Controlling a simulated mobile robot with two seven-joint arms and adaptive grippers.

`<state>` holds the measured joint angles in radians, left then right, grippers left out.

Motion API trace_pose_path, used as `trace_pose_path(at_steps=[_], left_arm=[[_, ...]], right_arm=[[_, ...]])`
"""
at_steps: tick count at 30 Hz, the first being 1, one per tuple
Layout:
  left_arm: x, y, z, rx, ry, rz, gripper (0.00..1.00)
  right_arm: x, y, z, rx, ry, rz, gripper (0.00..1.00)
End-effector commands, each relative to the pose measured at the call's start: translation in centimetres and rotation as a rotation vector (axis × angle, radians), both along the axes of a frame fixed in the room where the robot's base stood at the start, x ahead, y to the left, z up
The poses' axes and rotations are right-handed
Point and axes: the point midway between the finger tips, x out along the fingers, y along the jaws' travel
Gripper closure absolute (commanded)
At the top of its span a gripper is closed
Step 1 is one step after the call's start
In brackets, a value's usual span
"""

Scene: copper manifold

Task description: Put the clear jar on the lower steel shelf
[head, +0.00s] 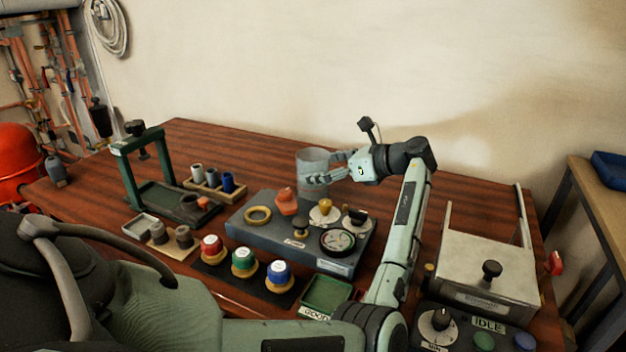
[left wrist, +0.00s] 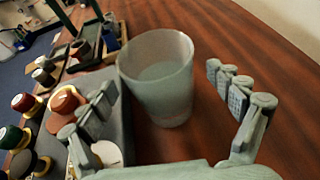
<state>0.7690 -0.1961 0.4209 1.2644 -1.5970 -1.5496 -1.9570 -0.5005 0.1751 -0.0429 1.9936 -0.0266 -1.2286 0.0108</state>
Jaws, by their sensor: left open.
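The clear jar (head: 313,160) stands upright on the wooden table, behind the dark grey fixture block. In the left wrist view the jar (left wrist: 158,85) is a translucent, open-topped cup between my spread fingers. My left gripper (head: 328,170) is open around the jar's near side. In the left wrist view its fingers (left wrist: 168,88) show gaps to the jar on both sides. My right gripper is not in view. I cannot make out a lower steel shelf in either view.
The grey block (head: 270,238) with a ring, knobs and a gauge sits close in front of the jar. A green frame (head: 124,170) and small cylinders stand left. A steel box (head: 490,255) stands right. The table behind the jar (head: 240,145) is clear.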

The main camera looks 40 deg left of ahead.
Motion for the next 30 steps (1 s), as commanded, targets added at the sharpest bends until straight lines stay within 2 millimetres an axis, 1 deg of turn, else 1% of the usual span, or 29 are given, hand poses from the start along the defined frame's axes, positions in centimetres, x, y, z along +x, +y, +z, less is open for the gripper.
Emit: trace_pose_path(at_steps=[1,4,11,14,27,28,29,30], left_arm=[[-0.2,0.9,-0.3,0.001,0.001,0.003,0.09],[-0.4,1.9,-0.8,0.000,0.000,0.001,0.09],[-0.4,2.1,-0.9,-0.001,0.000,0.000,0.09],[-0.4,2.1,-0.9,0.000,0.000,0.000,0.20],[-0.4,2.1,-0.9,0.000,0.000,0.000,0.75],[-0.4,2.1,-0.7,0.002,-0.002,0.000,0.76],[-0.4,2.1,-0.7,0.002,-0.002,0.000,0.82],[-0.4,2.1,-0.7,0.002,-0.002,0.000,0.82]], right_arm=[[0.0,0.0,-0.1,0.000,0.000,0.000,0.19],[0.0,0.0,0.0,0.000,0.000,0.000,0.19],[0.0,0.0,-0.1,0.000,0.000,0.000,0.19],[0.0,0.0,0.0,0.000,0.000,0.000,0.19],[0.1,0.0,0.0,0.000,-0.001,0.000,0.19],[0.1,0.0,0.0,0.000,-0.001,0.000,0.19],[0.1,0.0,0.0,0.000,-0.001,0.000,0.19],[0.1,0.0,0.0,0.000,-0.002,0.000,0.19]])
